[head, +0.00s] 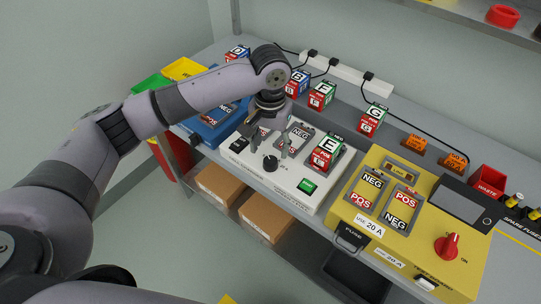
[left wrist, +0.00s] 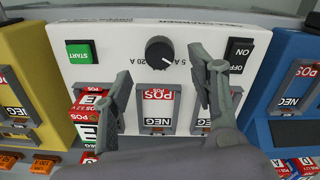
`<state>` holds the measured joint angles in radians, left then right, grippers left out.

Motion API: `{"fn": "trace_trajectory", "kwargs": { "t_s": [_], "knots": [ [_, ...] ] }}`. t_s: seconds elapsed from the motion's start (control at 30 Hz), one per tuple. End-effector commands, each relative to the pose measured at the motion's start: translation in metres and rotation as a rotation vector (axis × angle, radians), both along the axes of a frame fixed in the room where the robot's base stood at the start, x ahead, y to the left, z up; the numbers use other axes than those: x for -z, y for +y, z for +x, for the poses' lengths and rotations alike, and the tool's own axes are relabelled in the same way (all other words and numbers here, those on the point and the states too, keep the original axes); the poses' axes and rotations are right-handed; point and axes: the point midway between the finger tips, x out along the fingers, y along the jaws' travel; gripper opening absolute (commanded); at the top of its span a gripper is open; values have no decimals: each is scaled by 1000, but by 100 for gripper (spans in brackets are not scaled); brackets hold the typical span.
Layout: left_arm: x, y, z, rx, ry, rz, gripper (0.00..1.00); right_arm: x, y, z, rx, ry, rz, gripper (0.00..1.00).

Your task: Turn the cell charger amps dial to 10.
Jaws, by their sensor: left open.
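The white cell charger (head: 240,165) stands on the bench in the middle of the head view. Its black round amps dial (head: 271,163) is on the front part of its top. In the left wrist view the dial (left wrist: 159,52) has 5 A and 20 A printed beside it. A light mark on it seems to point to the lower right there; the exact setting is too small to read. My left gripper (head: 271,149) points down, open and empty, just behind the dial. In the left wrist view its fingers (left wrist: 162,70) are spread either side of the dial, apart from it. My right gripper is not in view.
The charger has a green START button (head: 306,186), an ON/OFF switch (left wrist: 240,53) and a cell marked E (head: 326,152) in its right slot. A blue unit (head: 210,128) is to the left, a yellow unit with a red knob (head: 446,246) to the right. Several cells stand behind.

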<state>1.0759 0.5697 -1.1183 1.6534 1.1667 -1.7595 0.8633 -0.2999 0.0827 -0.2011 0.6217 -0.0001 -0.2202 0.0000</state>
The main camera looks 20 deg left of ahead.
Motion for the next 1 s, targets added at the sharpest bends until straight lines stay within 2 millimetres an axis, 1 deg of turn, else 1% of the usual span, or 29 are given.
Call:
{"fn": "trace_trajectory", "kwargs": {
  "t_s": [0.03,0.1,0.2,0.33,0.5,0.7,1.0],
  "knots": [
    [11,0,0,-2,3,1,53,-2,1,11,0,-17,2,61],
    [23,0,-1,-1,3,0,53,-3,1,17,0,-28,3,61],
    [37,0,0,-1,1,0,53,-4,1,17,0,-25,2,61],
    [49,0,0,0,1,-1,53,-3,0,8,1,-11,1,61],
    [54,0,0,1,-1,0,53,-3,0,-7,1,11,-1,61],
    [54,0,0,1,-1,0,53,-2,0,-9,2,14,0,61],
    [53,0,0,0,-1,0,33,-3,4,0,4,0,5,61]
  ]
}}
